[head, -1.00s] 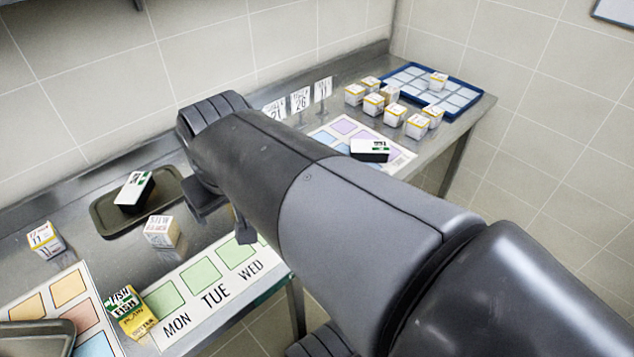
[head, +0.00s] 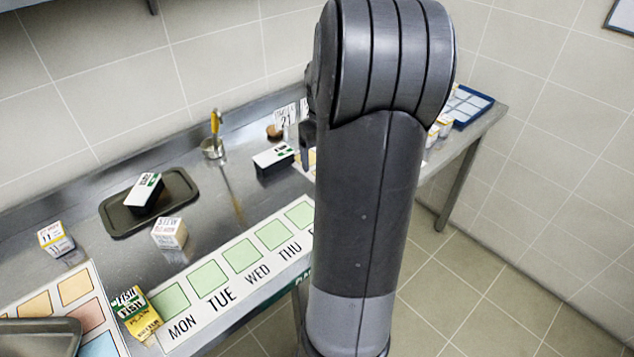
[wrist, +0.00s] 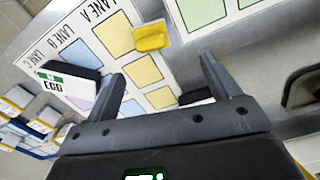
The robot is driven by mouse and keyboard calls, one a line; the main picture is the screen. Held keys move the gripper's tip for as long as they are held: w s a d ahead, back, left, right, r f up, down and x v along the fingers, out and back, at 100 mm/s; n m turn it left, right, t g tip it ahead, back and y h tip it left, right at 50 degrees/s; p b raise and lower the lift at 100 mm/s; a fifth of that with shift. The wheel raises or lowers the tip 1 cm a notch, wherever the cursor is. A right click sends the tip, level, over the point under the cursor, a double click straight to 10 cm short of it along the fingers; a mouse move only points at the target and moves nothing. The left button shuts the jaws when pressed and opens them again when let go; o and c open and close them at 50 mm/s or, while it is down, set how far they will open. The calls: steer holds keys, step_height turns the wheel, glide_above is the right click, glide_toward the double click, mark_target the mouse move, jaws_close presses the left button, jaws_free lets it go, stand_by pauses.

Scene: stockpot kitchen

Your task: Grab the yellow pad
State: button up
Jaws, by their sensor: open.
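The yellow pad (wrist: 150,37) shows in the wrist view as a small, bright yellow block. It lies at the edge of the lane board (wrist: 75,28), beside LANE A, near the bare metal counter. My gripper (wrist: 162,85) is open and empty, its two fingers spread. The pad is beyond the fingertips, apart from them and roughly between their directions. In the head view I cannot make out the pad; my arm covers that part of the counter.
A black-and-white egg box (wrist: 68,82) lies left of my fingers. Small boxes (wrist: 18,100) crowd the far left. In the head view, a dark tray (head: 185,190) holds a black box, a fish box (head: 135,312) sits near the day strip (head: 222,302), and a yellow-handled ladle (head: 214,125) stands behind.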

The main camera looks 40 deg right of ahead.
steer(key=shift+d+f, duration=0.3)
steer(key=shift+d, duration=0.1)
step_height(320, 180, down, 5)
steer(key=shift+s+f, duration=0.1)
steer(key=shift+f, duration=0.05)
steer(key=shift+s+d+f, duration=0.1)
steer(key=shift+d+f, duration=0.1)
steer(key=shift+f, duration=1.15)
steer(key=shift+s+d+f, duration=0.1)
steer(key=shift+d+f, duration=0.1)
steer(key=shift+f, duration=1.15)
steer(key=shift+c, duration=0.3)
steer(key=c, duration=1)
steer(key=shift+r, duration=0.1)
